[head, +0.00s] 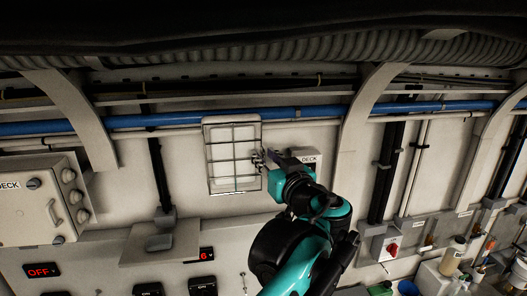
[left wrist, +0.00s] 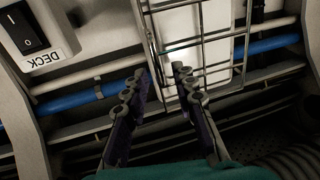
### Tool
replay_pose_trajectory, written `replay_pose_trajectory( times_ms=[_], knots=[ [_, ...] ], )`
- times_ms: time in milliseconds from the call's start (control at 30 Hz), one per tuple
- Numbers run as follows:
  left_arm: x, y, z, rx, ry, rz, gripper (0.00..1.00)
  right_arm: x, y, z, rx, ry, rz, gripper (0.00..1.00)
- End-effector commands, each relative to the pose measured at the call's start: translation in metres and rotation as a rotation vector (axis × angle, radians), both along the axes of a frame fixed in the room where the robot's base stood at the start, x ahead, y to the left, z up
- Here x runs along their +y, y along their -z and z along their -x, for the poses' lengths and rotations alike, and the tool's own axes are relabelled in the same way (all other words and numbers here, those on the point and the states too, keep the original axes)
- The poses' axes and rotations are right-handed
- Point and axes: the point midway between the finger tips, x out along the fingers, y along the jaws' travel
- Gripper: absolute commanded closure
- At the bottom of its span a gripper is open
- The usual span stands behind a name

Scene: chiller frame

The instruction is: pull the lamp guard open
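The lamp guard (head: 234,141) is a wire grid in a rectangular frame over a pale lit lamp panel on the wall. It looks closed over the lamp. My left gripper (head: 258,160) is at the guard's right edge in the head view. In the left wrist view the guard (left wrist: 203,41) is at the top, and the two dark fingers of my left gripper (left wrist: 160,76) are apart. The guard's side bar runs down toward the gap between the fingertips. I cannot tell whether the fingers touch it. My right gripper is not in view.
A DECK switch box (left wrist: 29,32) is mounted beside the guard. A blue pipe (head: 180,118) runs along the wall behind the lamp. A control box with knobs (head: 42,208) is at the left, and a shelf with bottles (head: 453,255) is at the lower right.

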Motion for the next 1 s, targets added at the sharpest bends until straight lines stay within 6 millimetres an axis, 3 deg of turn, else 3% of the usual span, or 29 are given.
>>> replay_pose_trajectory(
  times_ms=[133, 400, 433, 533, 1000],
  knots=[
    [0.0052, -0.0003, -0.011, 0.0, -0.001, 0.0, 0.73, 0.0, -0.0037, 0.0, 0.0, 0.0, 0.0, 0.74],
    [0.006, 0.0005, -0.0133, 0.001, 0.0, 0.0, 0.73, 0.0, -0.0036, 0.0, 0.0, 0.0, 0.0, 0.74],
    [0.0059, 0.0005, -0.0132, 0.001, 0.0, 0.0, 0.76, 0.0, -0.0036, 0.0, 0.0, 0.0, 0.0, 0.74],
    [0.0058, 0.0005, -0.0132, 0.001, 0.001, 0.0, 1.0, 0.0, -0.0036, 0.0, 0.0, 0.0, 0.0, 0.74],
    [0.0076, 0.0008, -0.0107, 0.001, 0.01, 0.002, 1.0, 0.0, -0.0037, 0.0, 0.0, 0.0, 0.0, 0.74]
  ],
)
